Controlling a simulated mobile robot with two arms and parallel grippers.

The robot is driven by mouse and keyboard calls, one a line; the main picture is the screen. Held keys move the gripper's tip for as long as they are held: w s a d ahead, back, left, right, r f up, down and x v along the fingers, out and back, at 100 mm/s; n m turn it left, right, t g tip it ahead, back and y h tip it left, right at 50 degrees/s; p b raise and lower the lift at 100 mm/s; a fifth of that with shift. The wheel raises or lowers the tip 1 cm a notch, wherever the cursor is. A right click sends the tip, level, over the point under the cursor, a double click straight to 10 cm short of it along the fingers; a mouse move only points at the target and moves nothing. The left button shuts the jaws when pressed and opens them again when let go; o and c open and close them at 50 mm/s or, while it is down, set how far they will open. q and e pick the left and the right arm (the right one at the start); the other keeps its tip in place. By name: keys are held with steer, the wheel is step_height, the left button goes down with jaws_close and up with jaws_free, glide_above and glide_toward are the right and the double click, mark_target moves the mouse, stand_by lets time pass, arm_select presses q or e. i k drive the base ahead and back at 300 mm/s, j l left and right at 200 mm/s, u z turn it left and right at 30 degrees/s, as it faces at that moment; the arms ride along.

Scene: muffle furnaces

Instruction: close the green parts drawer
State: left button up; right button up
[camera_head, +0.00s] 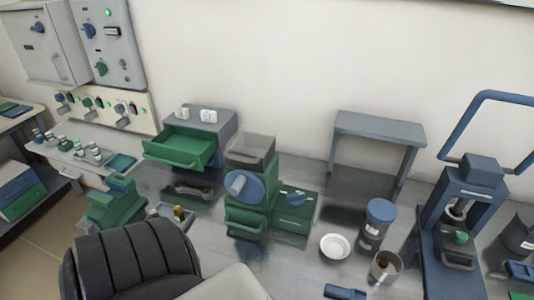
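A green drawer (181,149) sticks out of the front of a grey cabinet (222,128) on the bench, left of centre. It is pulled well out, and its inside looks empty. Small white items (208,115) stand on top of the cabinet. Neither of my grippers shows in this view, so nothing of mine is seen touching the drawer.
A green machine with a blue disc (243,187) stands close to the drawer's right. A dark grey tool (193,191) lies below the drawer. A black ribbed shape (135,262) fills the lower left. A white bowl (335,246) stands farther right.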

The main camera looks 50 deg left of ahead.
mark_target(181, 146)
steer(key=u, duration=2.45)
